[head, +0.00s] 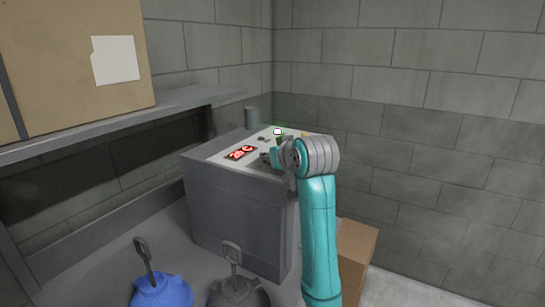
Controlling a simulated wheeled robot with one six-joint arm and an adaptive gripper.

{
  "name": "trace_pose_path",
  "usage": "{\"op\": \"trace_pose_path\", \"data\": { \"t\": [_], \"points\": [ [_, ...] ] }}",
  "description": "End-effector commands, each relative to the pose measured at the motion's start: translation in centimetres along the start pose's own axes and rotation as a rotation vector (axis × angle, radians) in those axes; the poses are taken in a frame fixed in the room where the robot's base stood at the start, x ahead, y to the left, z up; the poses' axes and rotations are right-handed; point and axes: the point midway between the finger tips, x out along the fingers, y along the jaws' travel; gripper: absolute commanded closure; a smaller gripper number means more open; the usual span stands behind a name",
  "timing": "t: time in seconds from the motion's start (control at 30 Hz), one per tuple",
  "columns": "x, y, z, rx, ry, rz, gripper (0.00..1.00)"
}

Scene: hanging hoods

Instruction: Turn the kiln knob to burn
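The kiln (235,215) is a grey box with a pale sloping control panel (222,152) on top. A dark display (240,153) with glowing red characters is on the panel. My teal and grey arm reaches up from below, and my gripper (270,156) is at the panel, right of the display. The fingers are small and partly hidden by my wrist, so I cannot tell whether they are open or touching anything. I cannot make out the kiln knob for certain; small dark parts show by the gripper. A small white spot with a green glow (278,131) is at the panel's back.
A grey shelf (120,128) holding a cardboard box (75,60) is at the left. A blue object (162,293) and a grey object (238,293), both with looped handles, are in front of the kiln. A brown box (357,252) stands right of my arm. Block walls close the corner behind.

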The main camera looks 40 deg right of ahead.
Motion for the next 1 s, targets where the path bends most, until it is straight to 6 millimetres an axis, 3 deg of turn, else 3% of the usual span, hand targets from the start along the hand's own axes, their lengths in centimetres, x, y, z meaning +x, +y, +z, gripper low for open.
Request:
{"op": "trace_pose_path", "data": {
  "t": [0.5,1.0],
  "points": [
    [0.03,-0.18,0.01,0.123,0.000,0.296,1.00],
    [-0.01,-0.02,0.01,0.152,0.000,0.368,1.00]
  ]
}}
